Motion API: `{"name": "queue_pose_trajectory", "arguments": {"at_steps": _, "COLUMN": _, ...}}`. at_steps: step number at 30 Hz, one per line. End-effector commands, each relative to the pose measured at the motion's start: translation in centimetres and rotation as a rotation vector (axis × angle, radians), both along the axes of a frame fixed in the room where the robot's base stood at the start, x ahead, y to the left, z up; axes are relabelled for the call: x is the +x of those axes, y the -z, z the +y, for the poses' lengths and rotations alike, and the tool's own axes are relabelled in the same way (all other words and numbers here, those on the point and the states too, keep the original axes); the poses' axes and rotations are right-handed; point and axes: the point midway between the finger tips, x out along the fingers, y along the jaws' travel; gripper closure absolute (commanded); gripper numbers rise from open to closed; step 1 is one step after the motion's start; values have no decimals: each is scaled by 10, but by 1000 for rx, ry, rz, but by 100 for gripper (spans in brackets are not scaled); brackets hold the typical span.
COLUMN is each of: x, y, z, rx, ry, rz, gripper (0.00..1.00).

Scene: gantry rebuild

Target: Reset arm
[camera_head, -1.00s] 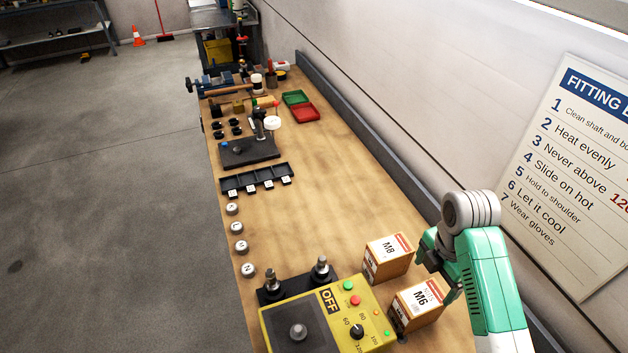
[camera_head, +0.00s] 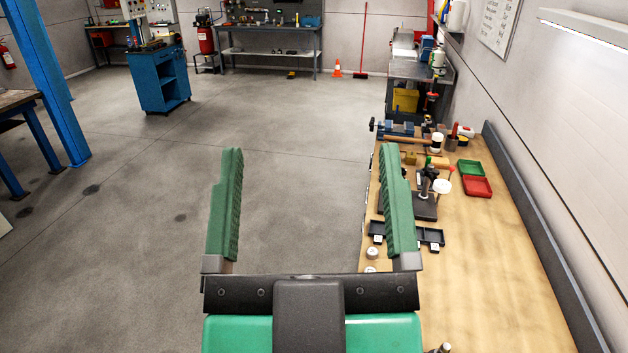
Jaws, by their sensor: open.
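My gripper (camera_head: 312,205) is close to the camera in the lower middle of the view. Its two green ribbed fingers point up in the picture and stand wide apart.
On the bench are a black tray (camera_head: 430,237), a dark fixture plate (camera_head: 425,210), a red bin (camera_head: 477,187) and a green bin (camera_head: 470,167). A blue vise (camera_head: 395,129) stands farther back. A blue cabinet (camera_head: 160,80) stands across the open floor.

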Motion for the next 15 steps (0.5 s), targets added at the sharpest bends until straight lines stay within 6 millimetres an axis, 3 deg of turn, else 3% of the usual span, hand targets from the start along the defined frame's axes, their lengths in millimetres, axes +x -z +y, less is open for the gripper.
{"name": "queue_pose_trajectory", "arguments": {"at_steps": 3, "x": -11, "y": -6, "z": 3, "rx": 31, "ry": -20, "rz": -34, "gripper": 15}}
{"name": "queue_pose_trajectory", "arguments": {"at_steps": 11, "x": -9, "y": -6, "z": 3, "rx": 29, "ry": -20, "rz": -31, "gripper": 15}}
{"name": "queue_pose_trajectory", "arguments": {"at_steps": 15, "x": -9, "y": -44, "z": 3, "rx": 31, "ry": -23, "rz": -29, "gripper": 15}}
